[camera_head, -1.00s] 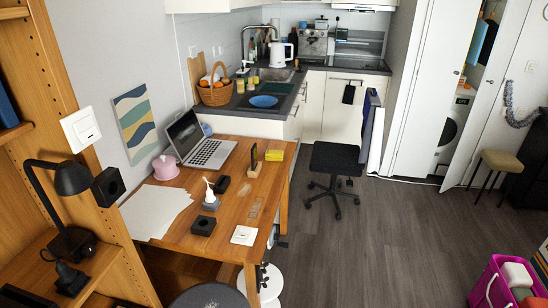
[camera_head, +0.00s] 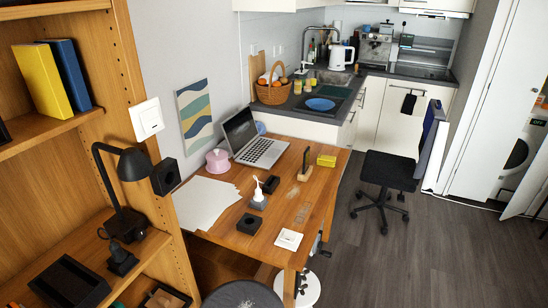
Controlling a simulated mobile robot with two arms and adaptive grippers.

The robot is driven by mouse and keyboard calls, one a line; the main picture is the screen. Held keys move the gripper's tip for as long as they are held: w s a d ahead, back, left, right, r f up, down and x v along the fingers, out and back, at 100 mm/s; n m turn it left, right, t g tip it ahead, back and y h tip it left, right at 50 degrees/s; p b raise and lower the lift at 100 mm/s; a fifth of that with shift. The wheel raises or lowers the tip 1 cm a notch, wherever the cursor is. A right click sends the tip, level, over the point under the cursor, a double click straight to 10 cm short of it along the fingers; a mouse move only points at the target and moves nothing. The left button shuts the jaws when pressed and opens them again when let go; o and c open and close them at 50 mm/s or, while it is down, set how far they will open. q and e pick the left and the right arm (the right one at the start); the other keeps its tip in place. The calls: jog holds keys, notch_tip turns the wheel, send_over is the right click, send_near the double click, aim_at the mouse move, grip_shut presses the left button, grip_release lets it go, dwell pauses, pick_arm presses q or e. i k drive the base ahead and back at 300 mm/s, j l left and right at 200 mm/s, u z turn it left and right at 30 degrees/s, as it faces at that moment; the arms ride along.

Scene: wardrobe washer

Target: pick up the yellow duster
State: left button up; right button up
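A small yellow block-like item (camera_head: 326,160) lies on the wooden desk (camera_head: 322,184), near its far right edge. It is too small to tell for sure whether it is the yellow duster. No other thing that looks like a yellow duster shows. Neither of my grippers is in view.
The desk also holds a laptop (camera_head: 262,151), a pink pot (camera_head: 218,161), white papers (camera_head: 207,202) and a white-topped bottle (camera_head: 258,194). A black chair (camera_head: 386,172) stands right of it. A wooden shelf (camera_head: 160,235) is close on the left. Floor (camera_head: 430,250) at right is clear.

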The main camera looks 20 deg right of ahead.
aim_at(322, 160)
jog(key=i+l+u, duration=0.2)
jog(key=l+u, duration=0.25)
jog(key=l, duration=0.25)
jog(key=i+l+u, duration=0.15)
jog(key=l+u, duration=0.25)
jog(key=l, duration=0.3)
jog(key=l+u, duration=0.45)
jog(key=l, duration=0.25)
